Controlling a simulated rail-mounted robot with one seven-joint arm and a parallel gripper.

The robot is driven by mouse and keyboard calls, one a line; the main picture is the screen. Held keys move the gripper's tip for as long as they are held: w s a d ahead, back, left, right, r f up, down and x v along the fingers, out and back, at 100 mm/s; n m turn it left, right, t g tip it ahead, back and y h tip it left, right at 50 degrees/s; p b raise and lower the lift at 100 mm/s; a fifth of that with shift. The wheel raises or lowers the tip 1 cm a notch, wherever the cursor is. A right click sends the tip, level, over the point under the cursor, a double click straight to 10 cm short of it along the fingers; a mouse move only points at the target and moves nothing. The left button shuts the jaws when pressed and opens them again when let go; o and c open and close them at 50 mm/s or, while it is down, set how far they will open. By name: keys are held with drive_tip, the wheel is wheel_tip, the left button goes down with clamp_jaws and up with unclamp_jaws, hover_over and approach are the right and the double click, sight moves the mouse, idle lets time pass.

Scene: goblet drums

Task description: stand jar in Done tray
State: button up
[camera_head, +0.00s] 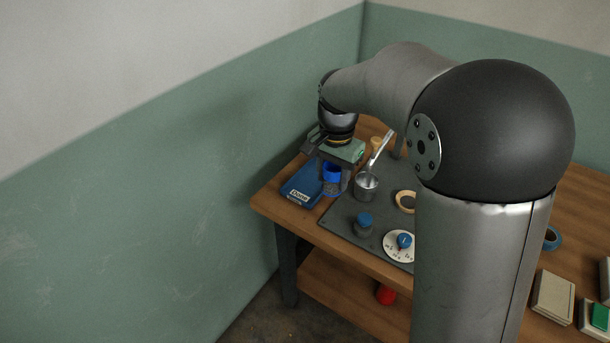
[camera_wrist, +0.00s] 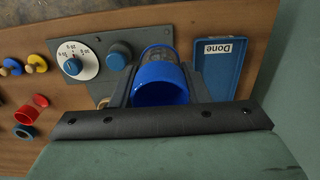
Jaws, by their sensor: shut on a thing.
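My gripper (camera_head: 334,178) is shut on a jar with a bright blue top (camera_head: 331,172) and holds it upright or nearly so. In the wrist view the jar's blue top (camera_wrist: 160,82) sits between the two fingers (camera_wrist: 158,90), with its greyish body beyond. The blue Done tray (camera_head: 300,186) lies at the table's left corner, with a white label. In the wrist view the tray (camera_wrist: 222,72) is just right of the jar, and its visible floor is empty. I cannot tell the gap between the jar's base and the surface below.
The wall is near the tray.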

drive_tip(key=w+a+f+p, duration=0.1)
drive_tip(key=w+a+f, duration=0.1)
drive_tip(key=w, duration=0.2)
drive_tip(key=w+a+f+p, duration=0.1)
drive_tip(key=w+a+f, duration=0.1)
drive_tip(key=w+f, duration=0.1)
drive_tip(key=w+a+f+p, duration=0.1)
drive_tip(key=w+a+f, duration=0.1)
drive_tip(key=w, duration=0.3)
drive_tip(key=shift+f, duration=0.75)
drive_tip(key=shift+w+a+f, duration=0.15)
drive_tip(key=shift+w+f, duration=0.35)
drive_tip(key=shift+f, duration=1.75)
drive_tip(key=shift+f, duration=0.2)
drive_tip(key=o, duration=1.1)
drive_tip(key=shift+r, duration=0.15)
